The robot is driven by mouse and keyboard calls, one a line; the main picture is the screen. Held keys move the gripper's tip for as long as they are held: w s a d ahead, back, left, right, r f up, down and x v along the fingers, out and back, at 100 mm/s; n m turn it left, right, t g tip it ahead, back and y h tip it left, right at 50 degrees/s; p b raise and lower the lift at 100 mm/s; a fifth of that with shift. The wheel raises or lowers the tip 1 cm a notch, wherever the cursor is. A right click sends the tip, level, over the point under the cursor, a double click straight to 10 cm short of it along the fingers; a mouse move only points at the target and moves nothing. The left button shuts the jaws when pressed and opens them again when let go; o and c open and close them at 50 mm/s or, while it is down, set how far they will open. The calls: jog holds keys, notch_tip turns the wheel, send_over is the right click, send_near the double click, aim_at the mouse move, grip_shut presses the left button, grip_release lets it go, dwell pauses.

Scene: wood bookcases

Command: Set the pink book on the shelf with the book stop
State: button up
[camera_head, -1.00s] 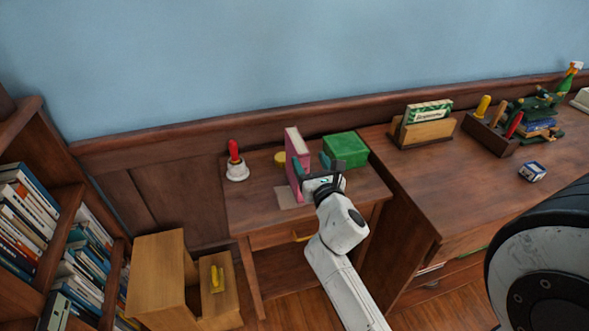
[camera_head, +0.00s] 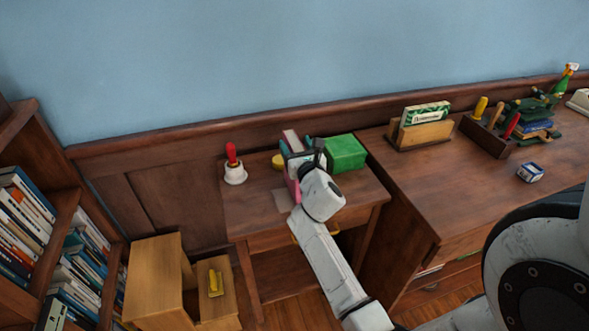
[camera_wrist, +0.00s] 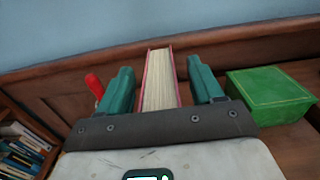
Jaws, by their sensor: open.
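The pink book (camera_head: 291,140) stands upright on the small side table (camera_head: 244,212), partly hidden by my gripper in the head view. In the wrist view the pink book (camera_wrist: 159,82) shows its pale page edges between the two green fingers. My gripper (camera_wrist: 160,88) is open, with one finger on each side of the book and a gap on both sides; it also shows in the head view (camera_head: 303,155). I cannot make out a book stop on the bookcase (camera_head: 62,215) at the left, which holds several books.
A green box (camera_head: 345,153) stands just right of the gripper on the table. A wooden step stool (camera_head: 155,275) is on the floor between the bookcase and table.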

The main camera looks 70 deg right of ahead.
jog(key=shift+c, duration=0.2)
grip_shut()
dwell(0.3)
dwell(0.8)
jog(key=shift+r, duration=0.1)
